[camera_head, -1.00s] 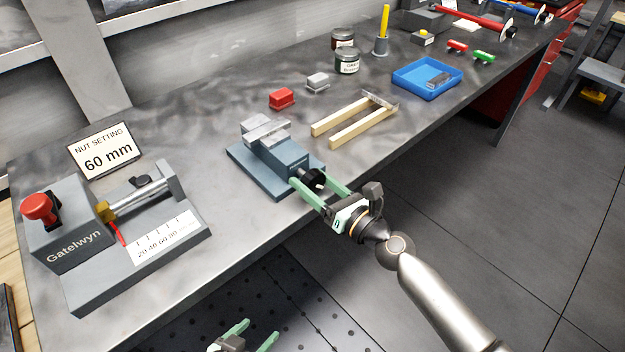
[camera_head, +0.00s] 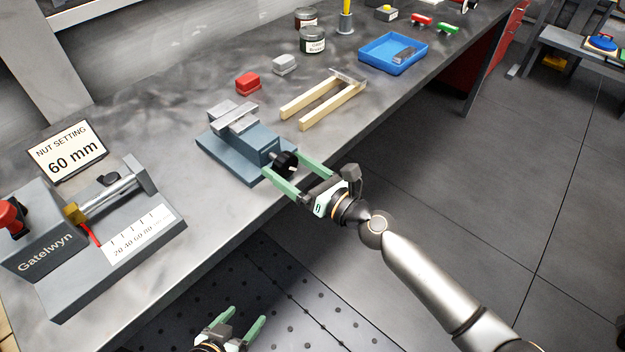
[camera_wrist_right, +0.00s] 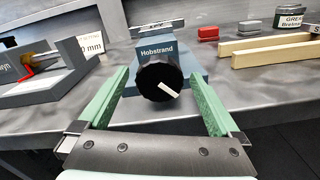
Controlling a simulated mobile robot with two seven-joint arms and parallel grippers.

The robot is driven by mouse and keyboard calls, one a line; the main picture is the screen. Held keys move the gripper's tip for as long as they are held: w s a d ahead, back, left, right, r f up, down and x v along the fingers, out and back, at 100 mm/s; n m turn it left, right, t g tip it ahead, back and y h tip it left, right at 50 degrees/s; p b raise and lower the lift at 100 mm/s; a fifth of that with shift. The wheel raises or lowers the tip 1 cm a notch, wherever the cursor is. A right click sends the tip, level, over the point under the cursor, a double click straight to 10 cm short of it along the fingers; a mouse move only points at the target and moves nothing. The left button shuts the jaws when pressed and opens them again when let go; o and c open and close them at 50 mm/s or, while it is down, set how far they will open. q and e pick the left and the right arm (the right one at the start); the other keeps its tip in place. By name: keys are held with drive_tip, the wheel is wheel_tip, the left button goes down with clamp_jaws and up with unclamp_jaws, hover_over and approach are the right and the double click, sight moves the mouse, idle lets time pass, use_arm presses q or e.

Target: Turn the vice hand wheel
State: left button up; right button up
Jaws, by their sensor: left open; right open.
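The blue-grey vice (camera_head: 240,144) sits on the bench near its front edge. Its black hand wheel (camera_head: 285,163) faces the front right; in the right wrist view the wheel (camera_wrist_right: 159,82) shows a white mark slanting to the lower right. My right gripper (camera_head: 285,172) is open, with its green fingers on either side of the wheel. In the wrist view gaps show between the wheel and both fingers (camera_wrist_right: 158,95). My left gripper (camera_head: 247,325) is open and empty, low in the head view, below the bench's front edge.
A grey Gatelwyn fixture (camera_head: 95,235) with a red knob and scale stands at left, beside a "60 mm" sign (camera_head: 65,150). A wooden-handled frame (camera_head: 325,98), red block (camera_head: 247,82), grey block (camera_head: 285,64) and blue tray (camera_head: 393,54) lie behind the vice.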

use_arm(q)
drive_tip(key=shift+f+b, duration=0.2)
drive_tip(key=shift+b, duration=0.15)
use_arm(e)
drive_tip(key=v, duration=1.1)
use_arm(q)
drive_tip(key=shift+o, duration=0.4)
use_arm(e)
drive_tip(key=shift+s+d, duration=0.1)
drive_tip(key=shift+s, duration=0.05)
